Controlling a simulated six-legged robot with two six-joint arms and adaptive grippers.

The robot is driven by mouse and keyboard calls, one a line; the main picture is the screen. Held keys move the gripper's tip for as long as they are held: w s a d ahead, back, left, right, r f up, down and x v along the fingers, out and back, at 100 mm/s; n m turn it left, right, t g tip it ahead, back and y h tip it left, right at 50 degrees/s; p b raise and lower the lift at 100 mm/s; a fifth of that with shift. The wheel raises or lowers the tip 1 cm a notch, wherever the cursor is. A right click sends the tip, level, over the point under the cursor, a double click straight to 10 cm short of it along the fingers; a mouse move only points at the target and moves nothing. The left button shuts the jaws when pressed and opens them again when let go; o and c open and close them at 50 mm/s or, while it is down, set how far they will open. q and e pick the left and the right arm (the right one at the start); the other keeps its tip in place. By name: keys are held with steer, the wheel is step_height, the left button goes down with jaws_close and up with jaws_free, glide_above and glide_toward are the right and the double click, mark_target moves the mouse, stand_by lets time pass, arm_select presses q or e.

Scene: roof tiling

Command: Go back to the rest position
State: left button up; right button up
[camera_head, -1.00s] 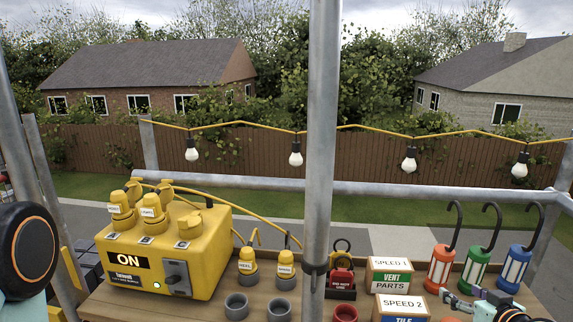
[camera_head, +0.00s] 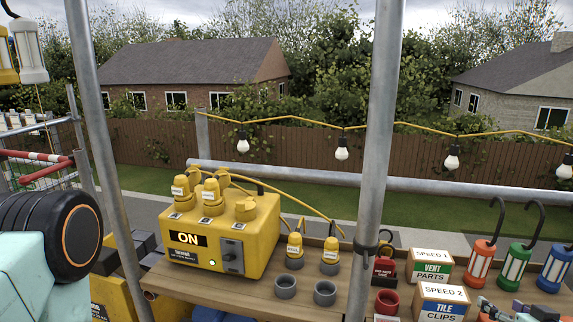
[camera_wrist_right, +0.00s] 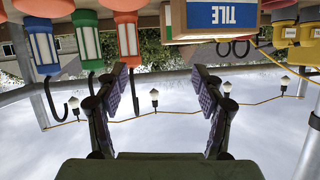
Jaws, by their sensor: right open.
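My right gripper (camera_wrist_right: 160,105) is open in the right wrist view, with nothing between its two dark padded fingers. That view is upside down. In the head view, part of my right gripper (camera_head: 520,312) shows at the bottom right edge, in front of the lanterns and right of the tile clips box (camera_head: 440,306). My left gripper is not seen; only part of my left arm shows at the left edge.
A yellow power box (camera_head: 222,240) marked ON stands on the wooden shelf (camera_head: 190,290). Red (camera_head: 482,262), green (camera_head: 515,265) and blue (camera_head: 556,270) hooked lanterns stand at right. A metal pole (camera_head: 378,150) rises in front. Grey cups (camera_head: 325,292) sit mid-shelf.

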steer(key=s+a+f+m+g+y+b, duration=0.25)
steer(key=s+a+f, duration=0.2)
steer(key=a, duration=0.45)
steer(key=s+a+f+m+g+y+b, duration=0.1)
steer(key=s+a+f+g, duration=0.3)
steer(key=a, duration=0.5)
steer(key=s+a+f+n+g+b, duration=0.1)
steer(key=s+a+f+g+b, duration=0.1)
steer(key=s+a+f, duration=0.2)
steer(key=s+f, duration=0.3)
steer(key=f, duration=0.1)
steer(key=shift+a, duration=0.4)
steer(key=shift+o, duration=0.5)
steer(key=s+a+f+n+g+b, duration=0.2)
steer(key=s+f, duration=0.2)
steer(key=s, duration=0.4)
steer(key=s+a+f+n+g+h+b, duration=0.1)
steer(key=s+a+f+n+g+b, duration=0.1)
steer(key=s+f, duration=0.3)
steer(key=s+n+g, duration=0.1)
steer(key=s, duration=0.2)
steer(key=shift+a, duration=0.25)
steer(key=shift+r, duration=0.1)
